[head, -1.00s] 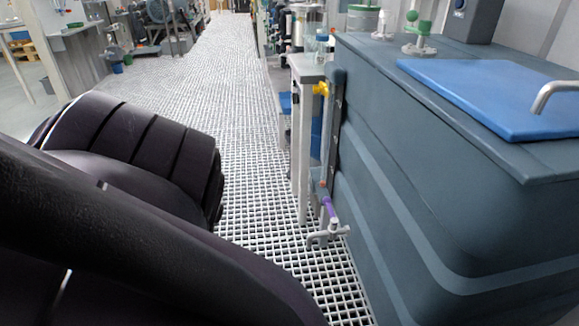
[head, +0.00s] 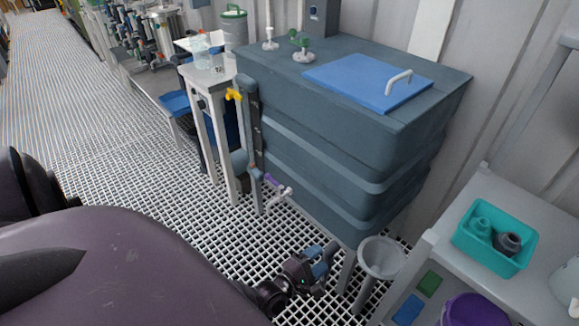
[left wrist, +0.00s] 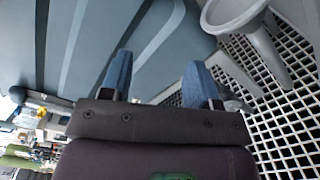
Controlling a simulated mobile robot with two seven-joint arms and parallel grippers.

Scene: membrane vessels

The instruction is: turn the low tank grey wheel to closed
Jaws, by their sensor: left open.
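The low blue-grey tank (head: 330,150) stands in the middle of the head view. A pale grey cross-shaped handle (head: 281,196) sits on a purple-and-grey fitting low at its front left corner. Small upright fittings, one pale (head: 270,42) and one with a green top (head: 302,48), stand on the lid. I cannot tell which of these is the grey wheel. My left gripper (head: 324,262) is open and empty, low in front of the tank, right of the cross handle and apart from it. In the left wrist view its blue fingers (left wrist: 159,82) are spread before the tank wall. My right gripper is out of view.
A grey funnel (head: 381,257) stands close right of my left gripper. A shelf with a teal bin (head: 495,238) and a purple bucket (head: 474,310) is at right. A white stand (head: 222,135) is left of the tank. The grating floor (head: 110,150) is open at left.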

